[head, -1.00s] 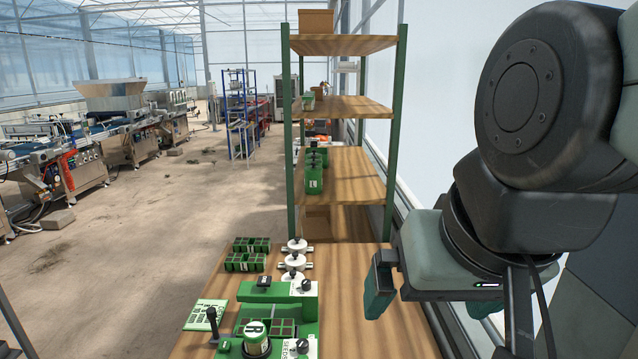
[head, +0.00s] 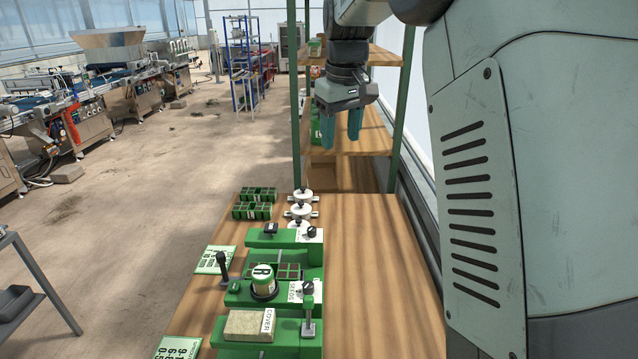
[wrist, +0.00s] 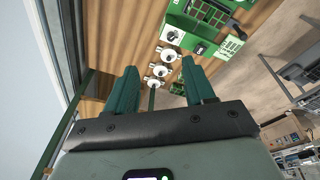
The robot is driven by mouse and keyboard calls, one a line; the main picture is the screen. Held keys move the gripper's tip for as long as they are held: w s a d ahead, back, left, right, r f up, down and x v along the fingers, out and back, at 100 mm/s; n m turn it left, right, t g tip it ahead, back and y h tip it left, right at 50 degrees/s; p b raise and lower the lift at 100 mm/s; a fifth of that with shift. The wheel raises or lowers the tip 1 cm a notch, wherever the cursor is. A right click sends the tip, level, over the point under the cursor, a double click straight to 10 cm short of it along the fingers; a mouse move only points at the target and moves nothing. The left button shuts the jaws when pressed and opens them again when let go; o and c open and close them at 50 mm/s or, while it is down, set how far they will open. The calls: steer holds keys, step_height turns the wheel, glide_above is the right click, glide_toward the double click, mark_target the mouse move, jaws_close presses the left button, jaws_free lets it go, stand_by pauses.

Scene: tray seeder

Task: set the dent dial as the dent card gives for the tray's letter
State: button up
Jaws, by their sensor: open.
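My gripper (head: 342,128) hangs open and empty, high above the far part of the bench in front of the shelf rack. In the wrist view its two teal fingers (wrist: 160,90) are spread. The green block at the bench's back has a white plate with a black dial (head: 311,231), likely the dent dial; its marking is too small to read. This dial also shows in the wrist view (wrist: 199,49). A white-and-green card (head: 215,260) lies to its left, its text unreadable. A dark-celled green tray (head: 289,271) sits in the middle block; I cannot read its letter.
A canister marked R (head: 263,279), a SEEDS dial (head: 308,288) and a black lever (head: 222,266) stand nearer. A COVER block (head: 250,325) and another card (head: 178,348) are in front. White round fittings (head: 301,211) and green trays (head: 252,211) lie behind. The bench's right side is clear.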

steer(key=w+a+f+n+g, duration=0.15)
steer(key=w+a+f, duration=0.25)
steer(key=w+f, duration=0.55)
steer(key=n, duration=0.2)
glide_toward(311, 228)
steer(key=shift+g, duration=0.25)
steer(key=f, duration=0.8)
steer(key=shift+w+f, duration=0.25)
steer(key=shift+f, duration=0.1)
jaws_close()
